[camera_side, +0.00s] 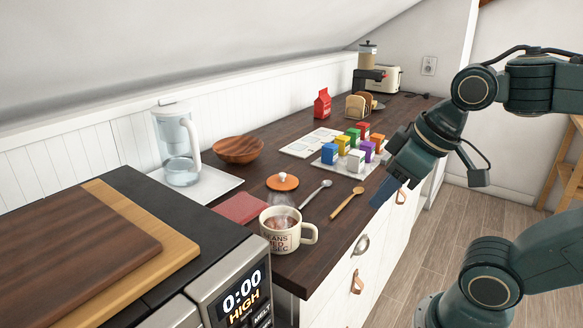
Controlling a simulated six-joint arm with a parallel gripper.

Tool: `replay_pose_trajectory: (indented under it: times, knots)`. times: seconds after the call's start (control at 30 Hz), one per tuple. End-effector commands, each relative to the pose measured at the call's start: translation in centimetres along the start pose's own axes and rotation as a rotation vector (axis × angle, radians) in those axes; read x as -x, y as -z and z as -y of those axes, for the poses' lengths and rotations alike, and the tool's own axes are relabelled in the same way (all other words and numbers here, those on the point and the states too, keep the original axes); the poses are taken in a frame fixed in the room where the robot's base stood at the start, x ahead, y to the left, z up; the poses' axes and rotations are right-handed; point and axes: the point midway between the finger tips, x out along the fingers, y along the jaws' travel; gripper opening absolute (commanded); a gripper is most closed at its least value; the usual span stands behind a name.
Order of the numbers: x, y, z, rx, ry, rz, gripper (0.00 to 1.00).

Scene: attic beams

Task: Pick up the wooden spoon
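The wooden spoon (345,205) lies on the dark wooden counter near its front edge, to the right of a steaming mug. Its bowl end is toward the back right and its handle end toward the mug. My gripper (383,193) is to the right of the spoon, apart from it and above the counter's front edge, pointing down and left. Only one side of the fingers shows, so the gap between them is hidden. I see nothing held.
A mug (282,238) and a metal spoon (316,194) are left of the wooden spoon. An orange lid (283,181) and red cloth (240,208) lie behind. Several coloured boxes (357,160) stand on a tray farther back. Bare counter (340,238) is at the front.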

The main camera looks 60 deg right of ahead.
Motion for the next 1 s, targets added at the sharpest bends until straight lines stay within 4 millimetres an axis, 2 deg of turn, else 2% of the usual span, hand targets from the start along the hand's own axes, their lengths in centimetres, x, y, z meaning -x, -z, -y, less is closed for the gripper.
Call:
replay_pose_trajectory:
  times: [0.27, 0.47, 0.7, 1.0]
  knots:
    - [-0.6, 3.0, -2.0, 0.224, -0.017, 0.081, 0.36]
    - [-1.7, 5.6, -4.3, 0.439, -0.007, 0.156, 0.36]
    - [-3.6, 8.2, -7.6, 0.694, 0.039, 0.240, 0.36]
    - [-6.7, 10.5, -12.5, 1.005, 0.143, 0.321, 0.36]
